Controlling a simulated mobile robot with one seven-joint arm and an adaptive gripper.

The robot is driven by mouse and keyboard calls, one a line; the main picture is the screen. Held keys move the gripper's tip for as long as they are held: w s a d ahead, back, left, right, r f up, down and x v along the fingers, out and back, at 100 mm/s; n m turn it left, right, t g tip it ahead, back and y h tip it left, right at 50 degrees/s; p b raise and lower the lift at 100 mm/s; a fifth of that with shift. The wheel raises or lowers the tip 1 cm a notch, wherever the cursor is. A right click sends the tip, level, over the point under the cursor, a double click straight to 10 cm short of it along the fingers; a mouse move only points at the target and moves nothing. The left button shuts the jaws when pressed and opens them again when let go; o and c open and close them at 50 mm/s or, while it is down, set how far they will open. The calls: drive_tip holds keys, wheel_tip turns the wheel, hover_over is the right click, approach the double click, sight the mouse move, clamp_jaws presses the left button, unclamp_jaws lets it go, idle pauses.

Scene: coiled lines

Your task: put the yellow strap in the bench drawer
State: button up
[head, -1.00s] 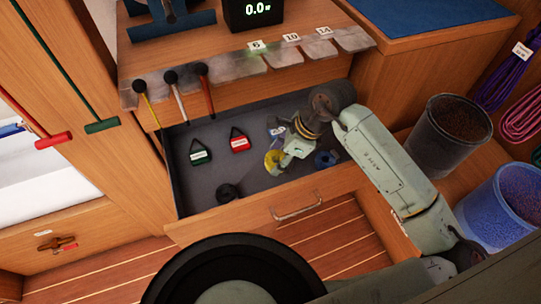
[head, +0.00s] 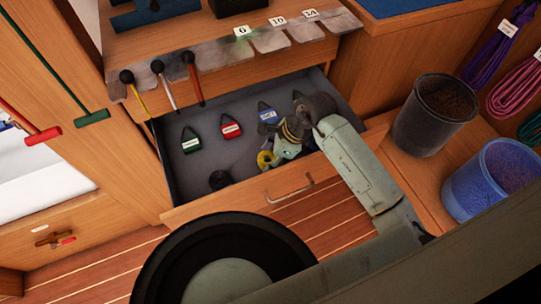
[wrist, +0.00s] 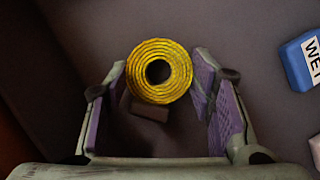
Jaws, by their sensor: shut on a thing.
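The yellow strap is a tight round coil; it shows in the wrist view (wrist: 179,87) between the finger pads and in the head view (head: 265,160). My gripper (wrist: 158,75) is shut on it, with a finger on each side of the coil. In the head view my gripper (head: 274,156) reaches into the bench drawer (head: 240,195) from the right, near the drawer's front. The drawer stands open with a dark grey lining. I cannot tell whether the coil touches the drawer floor.
A dark bucket (head: 434,116) and a blue bucket (head: 490,180) stand right.

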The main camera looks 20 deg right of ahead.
drive_tip(key=o, duration=1.2)
drive_tip(key=shift+d+r+p, duration=0.1)
drive_tip(key=shift+r+p, duration=0.2)
drive_tip(key=shift+p, duration=0.05)
drive_tip(key=b+v, duration=0.3)
drive_tip(key=v, duration=0.8)
drive_tip(key=shift+s+d+r, duration=0.1)
drive_tip(key=shift+d+r, duration=0.05)
drive_tip(key=shift+r, duration=0.15)
